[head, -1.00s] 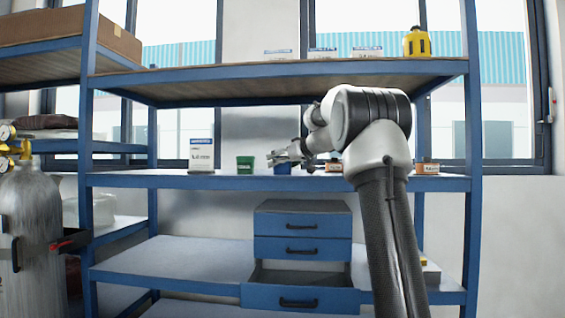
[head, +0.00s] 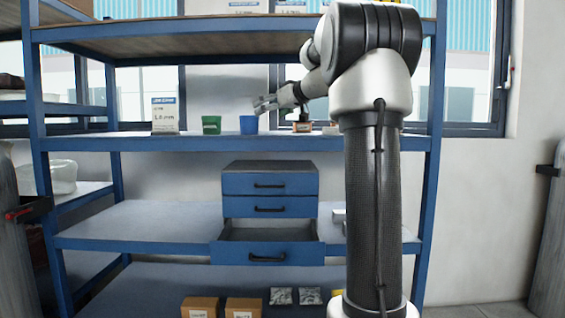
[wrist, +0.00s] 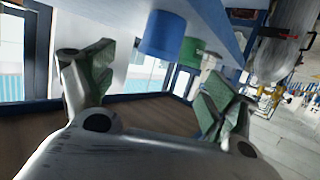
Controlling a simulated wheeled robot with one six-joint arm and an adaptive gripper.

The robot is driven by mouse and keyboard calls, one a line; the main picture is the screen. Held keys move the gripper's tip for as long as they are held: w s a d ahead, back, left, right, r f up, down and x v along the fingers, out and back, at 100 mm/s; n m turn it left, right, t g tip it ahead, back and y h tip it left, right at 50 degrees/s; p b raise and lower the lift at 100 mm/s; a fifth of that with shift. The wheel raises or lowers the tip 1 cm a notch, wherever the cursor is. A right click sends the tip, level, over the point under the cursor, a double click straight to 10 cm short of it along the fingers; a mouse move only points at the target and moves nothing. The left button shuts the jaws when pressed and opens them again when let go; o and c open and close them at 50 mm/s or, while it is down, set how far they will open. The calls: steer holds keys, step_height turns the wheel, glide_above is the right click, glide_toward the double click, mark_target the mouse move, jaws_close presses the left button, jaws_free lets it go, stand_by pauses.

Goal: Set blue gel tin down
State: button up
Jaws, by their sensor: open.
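The blue gel tin (head: 248,125) stands upright on the middle shelf (head: 200,143) of the blue rack. It is right beside a green tin (head: 211,125), with a small gap between them. My gripper (head: 264,104) is open and empty, just above and to the right of the blue tin in the head view. In the tilted wrist view the blue tin (wrist: 164,36) shows beyond the spread fingers of my gripper (wrist: 152,84), with the green tin (wrist: 193,50) behind it. The fingers appear apart from the tin.
A small orange-and-white box (head: 302,127) is on the same shelf to the right. Below, a blue drawer unit (head: 268,190) has its bottom drawer pulled out. Cartons (head: 243,306) sit on the lowest shelf.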

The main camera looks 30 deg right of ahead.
steer(key=s+a+f+g, duration=0.3)
steer(key=s+a+f, duration=0.35)
steer(key=s, duration=0.25)
steer(key=s+a+f+g, duration=0.3)
steer(key=s+a+f, duration=0.3)
steer(key=s+a, duration=0.15)
steer(key=s+f+m+g+h, duration=0.1)
steer(key=s+f+g, duration=0.1)
steer(key=s+f, duration=0.6)
steer(key=s+f+m+g+h, duration=0.1)
steer(key=s+f+g, duration=0.1)
steer(key=s+f, duration=0.7)
steer(key=s, duration=0.5)
steer(key=shift+s+f+h, duration=0.2)
steer(key=shift+f+h, duration=0.05)
steer(key=shift+h, duration=0.15)
